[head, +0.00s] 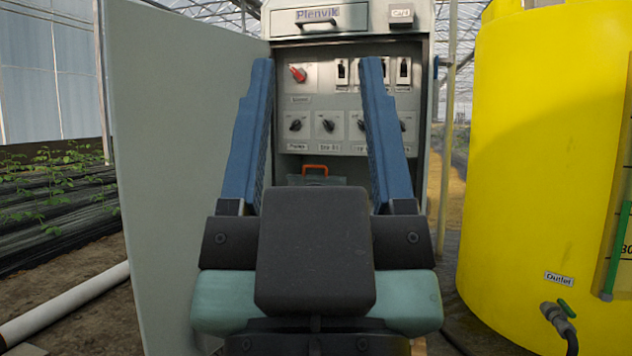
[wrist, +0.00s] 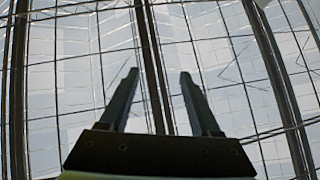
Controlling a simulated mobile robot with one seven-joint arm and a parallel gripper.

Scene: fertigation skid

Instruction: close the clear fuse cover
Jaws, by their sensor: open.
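The grey control cabinet (head: 284,52) stands straight ahead with its door open. Low in its opening, a grey, see-through-looking panel with an orange handle (head: 322,169) shows between my fingers. It appears to be the clear fuse cover; its lower part is hidden behind my gripper, so I cannot tell its exact angle. My gripper (head: 317,68) is open and empty, with its two blue fingers spread wide in front of the cabinet. In the wrist view my gripper (wrist: 159,74) also shows apart and empty against the greenhouse roof; the cover is not there.
The cabinet door (head: 185,180) stands open on the left. A yellow tank (head: 540,150) with an outlet valve (head: 560,312) stands close on the right. A white pipe (head: 65,305) lies left.

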